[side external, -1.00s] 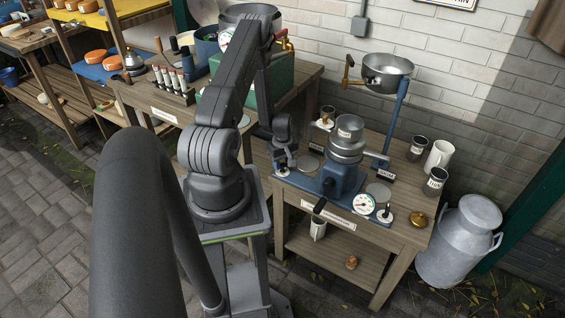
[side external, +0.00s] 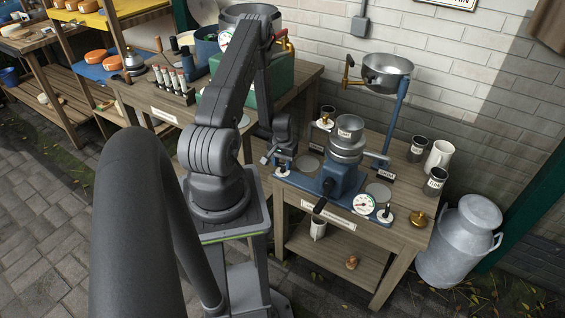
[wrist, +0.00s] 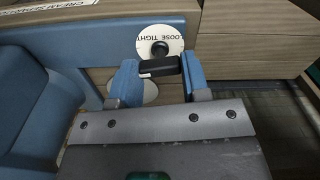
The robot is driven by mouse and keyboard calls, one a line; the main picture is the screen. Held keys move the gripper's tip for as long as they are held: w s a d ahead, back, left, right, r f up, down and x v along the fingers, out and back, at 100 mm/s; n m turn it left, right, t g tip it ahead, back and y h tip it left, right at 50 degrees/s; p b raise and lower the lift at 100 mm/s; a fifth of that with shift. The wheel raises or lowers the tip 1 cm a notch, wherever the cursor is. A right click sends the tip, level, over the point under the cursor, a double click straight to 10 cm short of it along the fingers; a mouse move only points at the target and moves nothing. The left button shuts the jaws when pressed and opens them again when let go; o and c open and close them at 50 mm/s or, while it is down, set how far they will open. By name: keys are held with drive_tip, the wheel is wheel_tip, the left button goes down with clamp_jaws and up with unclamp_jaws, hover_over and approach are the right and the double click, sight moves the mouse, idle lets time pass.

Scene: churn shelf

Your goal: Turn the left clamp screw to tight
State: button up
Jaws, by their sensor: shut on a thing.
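The left clamp screw has a dark bar handle (wrist: 158,67) and a round black knob on a white disc (wrist: 173,37) lettered "TIGHT" and partly visible "LOOSE". My gripper (wrist: 160,72) has its two blue fingers at either end of the dark bar, shut on it. In the side external view my gripper (side external: 281,158) points down at the left end of the blue separator base (side external: 312,184). The screw itself is mostly hidden there by my gripper. Which word the handle points to is unclear.
Right of my gripper stands the blue separator body (side external: 343,180) with a metal bowl on top. A gauge (side external: 363,204) and a right clamp screw (side external: 386,214) are at the base's right end. Cups and a white jug (side external: 438,157) stand farther right on the wooden bench.

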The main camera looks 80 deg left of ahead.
sight(283, 164)
drive_tip(key=shift+m, duration=0.8)
drive_tip(key=o, duration=0.9)
wheel_tip(283, 164, up, 14)
drive_tip(key=shift+f, duration=0.1)
idle(0.4)
